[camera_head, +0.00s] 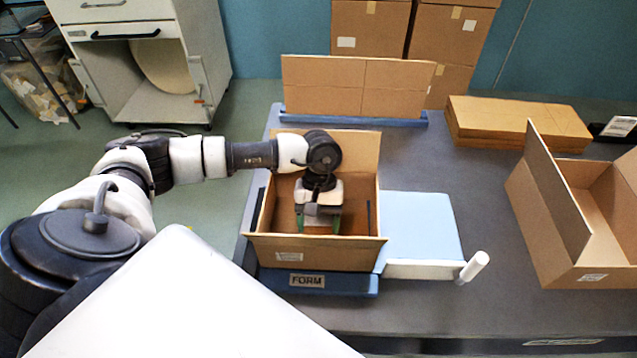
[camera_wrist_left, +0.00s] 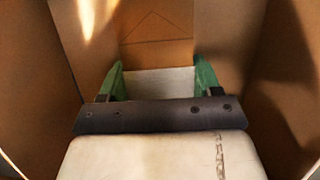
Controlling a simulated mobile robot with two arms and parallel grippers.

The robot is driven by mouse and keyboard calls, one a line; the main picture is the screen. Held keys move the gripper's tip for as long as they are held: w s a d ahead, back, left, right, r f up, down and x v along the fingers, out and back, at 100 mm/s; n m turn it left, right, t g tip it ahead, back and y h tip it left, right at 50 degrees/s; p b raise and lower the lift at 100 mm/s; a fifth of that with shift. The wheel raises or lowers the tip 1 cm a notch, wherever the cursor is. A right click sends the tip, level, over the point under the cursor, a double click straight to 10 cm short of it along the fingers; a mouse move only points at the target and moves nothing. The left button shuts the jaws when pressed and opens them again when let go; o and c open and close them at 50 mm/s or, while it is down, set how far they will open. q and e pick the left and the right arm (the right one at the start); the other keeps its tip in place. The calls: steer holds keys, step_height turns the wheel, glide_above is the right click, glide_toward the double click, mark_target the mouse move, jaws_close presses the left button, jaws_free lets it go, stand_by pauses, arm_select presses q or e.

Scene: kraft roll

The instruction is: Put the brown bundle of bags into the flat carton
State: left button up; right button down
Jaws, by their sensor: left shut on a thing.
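My left gripper (camera_head: 319,222) is down inside an open brown carton (camera_head: 280,245) that sits in the blue form. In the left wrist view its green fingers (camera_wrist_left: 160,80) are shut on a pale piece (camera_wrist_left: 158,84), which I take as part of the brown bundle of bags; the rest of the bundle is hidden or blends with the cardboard. Carton walls rise on both sides of the fingers. I cannot tell whether the held thing touches the carton floor. Another open carton (camera_head: 560,262) stands at the right; I cannot tell which one is the flat carton. My right gripper is not in view.
A blue plate (camera_head: 422,225) with a white handle (camera_head: 474,267) lies right of the form. An upright cardboard sheet (camera_head: 360,85) stands behind it. Flat cardboard (camera_head: 515,120) is stacked at the back right. The grey table (camera_head: 480,195) is clear between the plate and right carton.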

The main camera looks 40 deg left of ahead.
arm_select(q)
steer(key=shift+f+b, duration=0.2)
steer(key=shift+b, duration=0.1)
steer(key=o, duration=1)
steer(key=shift+r, duration=0.1)
steer(key=shift+w+r, duration=0.1)
steer(key=shift+r, duration=0.15)
steer(key=b+v, duration=0.2)
steer(key=v, duration=0.9)
steer(key=shift+r, duration=0.35)
steer(key=shift+a, duration=0.1)
